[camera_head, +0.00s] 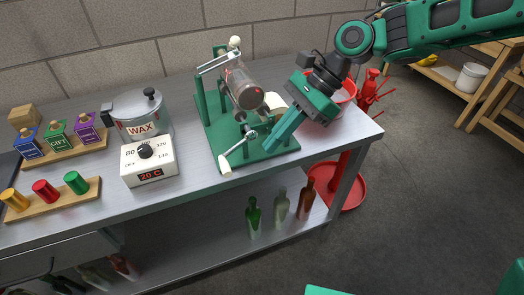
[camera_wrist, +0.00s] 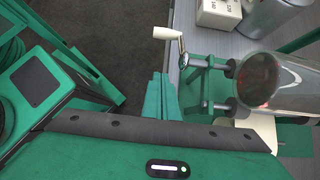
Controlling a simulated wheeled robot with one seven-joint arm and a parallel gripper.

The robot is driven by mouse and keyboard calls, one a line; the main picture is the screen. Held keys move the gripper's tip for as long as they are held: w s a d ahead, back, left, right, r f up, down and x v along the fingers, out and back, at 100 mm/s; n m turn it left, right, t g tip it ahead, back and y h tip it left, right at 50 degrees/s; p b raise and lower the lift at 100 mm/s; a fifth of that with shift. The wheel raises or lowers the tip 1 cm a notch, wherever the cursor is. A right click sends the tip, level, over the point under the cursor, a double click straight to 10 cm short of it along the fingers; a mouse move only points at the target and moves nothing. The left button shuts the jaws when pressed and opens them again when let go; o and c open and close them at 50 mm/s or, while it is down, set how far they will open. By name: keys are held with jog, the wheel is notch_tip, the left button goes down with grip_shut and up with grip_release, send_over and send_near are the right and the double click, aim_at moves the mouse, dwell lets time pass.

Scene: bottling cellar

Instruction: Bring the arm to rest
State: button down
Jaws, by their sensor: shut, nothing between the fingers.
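My gripper (camera_head: 271,148) is over the right end of the steel bench, pointing down and to the left, with its green fingers together and nothing between them. In the wrist view the closed fingers (camera_wrist: 160,90) show upright in the middle. The fingertips appear over the right front part of the green bottle stand (camera_head: 206,128); I cannot tell the exact gap. A clear bottle (camera_head: 243,88) lies tilted in the stand. A crank with a pale handle (camera_head: 225,164) is left of the fingertips; the handle also shows in the wrist view (camera_wrist: 168,33).
A red bowl (camera_head: 345,92) stands behind my gripper at the bench's right end. The wax pot (camera_head: 140,113), heater box (camera_head: 149,163), stamp rack (camera_head: 70,155) and colored-peg board (camera_head: 50,198) are left. Bottles (camera_head: 253,217) stand on the lower shelf. Floor right of the bench (camera_head: 430,170) is clear.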

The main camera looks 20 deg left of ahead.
jog(key=shift+v, duration=1.75)
